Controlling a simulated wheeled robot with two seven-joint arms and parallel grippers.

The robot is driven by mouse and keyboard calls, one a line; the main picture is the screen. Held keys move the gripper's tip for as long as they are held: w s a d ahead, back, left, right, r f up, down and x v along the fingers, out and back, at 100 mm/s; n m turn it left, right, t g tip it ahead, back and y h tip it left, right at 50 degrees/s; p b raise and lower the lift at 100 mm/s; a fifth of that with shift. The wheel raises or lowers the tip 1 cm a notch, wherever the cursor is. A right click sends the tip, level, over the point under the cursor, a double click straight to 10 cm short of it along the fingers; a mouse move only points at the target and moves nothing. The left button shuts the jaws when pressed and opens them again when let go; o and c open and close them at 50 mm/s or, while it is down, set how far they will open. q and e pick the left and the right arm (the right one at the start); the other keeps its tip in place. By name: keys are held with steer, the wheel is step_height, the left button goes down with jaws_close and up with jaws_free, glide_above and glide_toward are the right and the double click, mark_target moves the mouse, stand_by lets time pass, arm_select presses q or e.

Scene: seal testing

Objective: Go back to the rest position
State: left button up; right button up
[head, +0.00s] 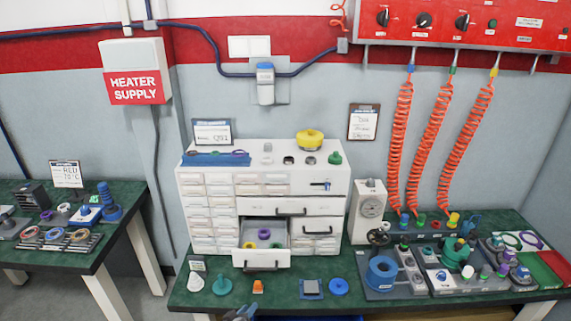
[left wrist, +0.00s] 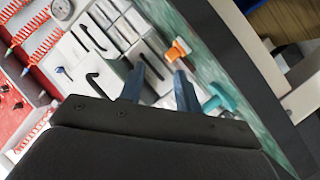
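My left gripper (head: 242,314) shows only as its tips at the bottom edge of the head view, in front of the bench. In the left wrist view its two blue-grey fingers (left wrist: 160,88) stand apart with nothing held between them. My right gripper is in neither view. The white drawer cabinet (head: 205,160) stands on the green bench. One drawer (head: 263,258) is pulled out, with purple, green and yellow rings inside. An orange-and-white piece (head: 258,287) lies in front of it and also shows beyond the fingers in the left wrist view (left wrist: 178,48).
A teal piece (head: 222,285) and a blue ring (head: 339,287) lie along the bench front. A gauge box (head: 370,205) and crowded fixtures stand to the right. Orange coiled hoses (head: 430,135) hang behind. A second table (head: 95,250) is at left, with a floor gap between.

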arm_select(q)
steer(key=s+a+f+m+g+y, duration=0.2)
steer(key=s+a+f+m+g, duration=0.15)
steer(key=s+f, duration=0.45)
steer(key=s+a+f+m+g+y, duration=0.3)
steer(key=s+a+f+g, duration=0.1)
steer(key=f, duration=0.7)
steer(key=s+f+g, duration=0.1)
steer(key=s+f, duration=0.3)
steer(key=s, duration=0.6)
steer(key=s+d+f+n+g, duration=0.1)
steer(key=s+f, duration=0.4)
steer(key=s, duration=0.5)
steer(key=s+f+g, duration=0.2)
steer(key=s+f, duration=0.3)
steer(key=s, duration=0.5)
steer(key=shift+s+d+y, duration=0.2)
steer(key=shift+s+y, duration=0.05)
steer(key=shift+y, duration=0.05)
steer(key=shift+f+n, duration=0.1)
steer(key=shift+n, duration=0.15)
